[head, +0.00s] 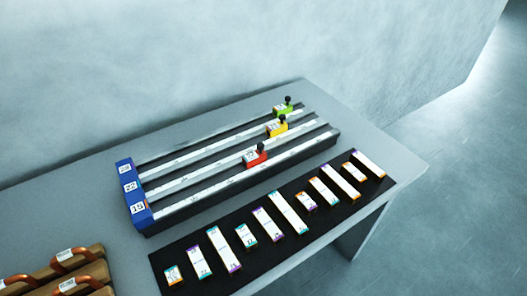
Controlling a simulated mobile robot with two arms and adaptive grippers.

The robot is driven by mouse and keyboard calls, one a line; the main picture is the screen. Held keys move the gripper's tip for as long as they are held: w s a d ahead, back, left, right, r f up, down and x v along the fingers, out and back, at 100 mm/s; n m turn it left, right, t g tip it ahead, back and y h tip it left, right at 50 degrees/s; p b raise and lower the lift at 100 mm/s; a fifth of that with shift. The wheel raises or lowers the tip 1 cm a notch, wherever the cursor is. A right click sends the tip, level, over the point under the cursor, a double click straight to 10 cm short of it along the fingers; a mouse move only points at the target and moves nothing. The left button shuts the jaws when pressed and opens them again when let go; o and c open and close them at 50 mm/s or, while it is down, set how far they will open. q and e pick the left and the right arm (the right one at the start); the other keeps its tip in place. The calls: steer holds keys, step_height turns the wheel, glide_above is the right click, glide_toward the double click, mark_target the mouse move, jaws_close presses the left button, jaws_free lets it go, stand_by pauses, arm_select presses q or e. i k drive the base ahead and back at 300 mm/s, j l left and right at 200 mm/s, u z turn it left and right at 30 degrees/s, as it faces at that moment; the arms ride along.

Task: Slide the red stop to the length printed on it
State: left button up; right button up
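The red stop (255,156) sits on the nearest rail of a dark rail fixture (230,186), right of the rail's middle. It has a black knob on top and a white label whose print is too small to read. A yellow stop (277,127) and a green stop (283,108) sit on the rails behind it, further right. White scale strips with small marks run along the rails. A blue end block (133,193) at the left end carries number labels; the nearest looks like 15. Neither of my grippers shows in the head view.
A black mat (263,253) in front of the fixture holds several white bars with coloured ends. Brown blocks with orange handles (70,272) stand at the lower left. The grey table ends at the right near the mat, and a wall rises behind.

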mark_target(254, 159)
steer(key=k+l+u, duration=0.15)
steer(key=u, duration=0.3)
steer(key=k+l+u, duration=0.15)
steer(key=u, duration=0.25)
